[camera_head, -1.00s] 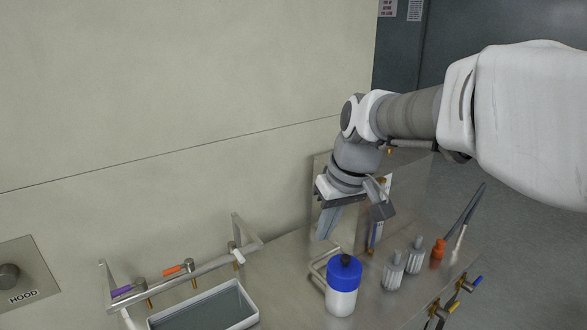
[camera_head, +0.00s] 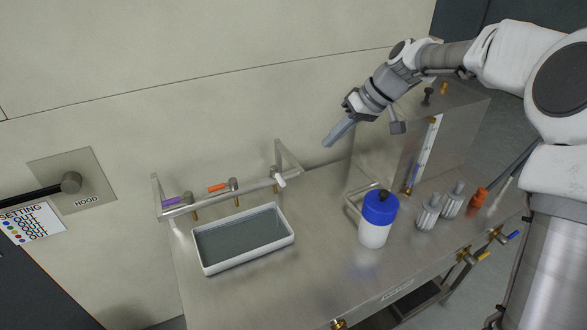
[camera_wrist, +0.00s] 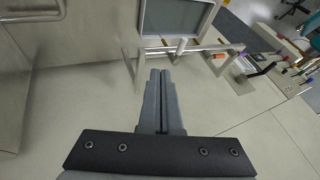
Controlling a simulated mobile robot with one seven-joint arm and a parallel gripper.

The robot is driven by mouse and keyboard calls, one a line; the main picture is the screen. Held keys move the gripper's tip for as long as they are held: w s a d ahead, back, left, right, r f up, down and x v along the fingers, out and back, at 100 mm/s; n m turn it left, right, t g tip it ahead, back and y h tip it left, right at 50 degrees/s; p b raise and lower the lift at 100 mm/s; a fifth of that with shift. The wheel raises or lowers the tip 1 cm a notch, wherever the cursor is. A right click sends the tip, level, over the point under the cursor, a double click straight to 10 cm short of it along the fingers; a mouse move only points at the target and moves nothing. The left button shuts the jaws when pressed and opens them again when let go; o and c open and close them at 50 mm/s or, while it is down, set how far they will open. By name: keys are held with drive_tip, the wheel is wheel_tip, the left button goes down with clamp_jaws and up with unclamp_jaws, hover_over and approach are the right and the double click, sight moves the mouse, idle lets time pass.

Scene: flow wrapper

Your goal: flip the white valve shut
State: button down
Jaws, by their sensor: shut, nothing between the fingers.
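The white valve (camera_head: 280,181) is at the right end of the rail behind the tray. Its small white handle points out from the rail, across it, unlike the other two handles, which lie along the rail. It appears to show in the wrist view too (camera_wrist: 182,46), just beyond my fingertips. My gripper (camera_head: 327,143) is shut and empty, in the air above and to the right of the white valve, pointing down and left. Its fingers (camera_wrist: 160,72) are together in the wrist view. They look apart from the valve.
The rail (camera_head: 215,197) also carries an orange-handled valve (camera_head: 217,187) and a purple-handled valve (camera_head: 171,201). A rail bracket (camera_head: 289,156) rises beside the white valve. A grey tray (camera_head: 206,268) stands in front. A blue-capped bottle (camera_head: 375,233) stands to the right. The wall is close behind.

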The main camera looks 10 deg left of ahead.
approach(279, 179)
drive_tip(key=w+d+f, duration=0.1)
drive_tip(key=w+f, duration=0.3)
drive_tip(key=a, duration=0.1)
drive_tip(key=s+a+f, duration=0.2)
drive_tip(key=shift+s+a+p, duration=0.2)
drive_tip(key=shift+p, duration=0.1)
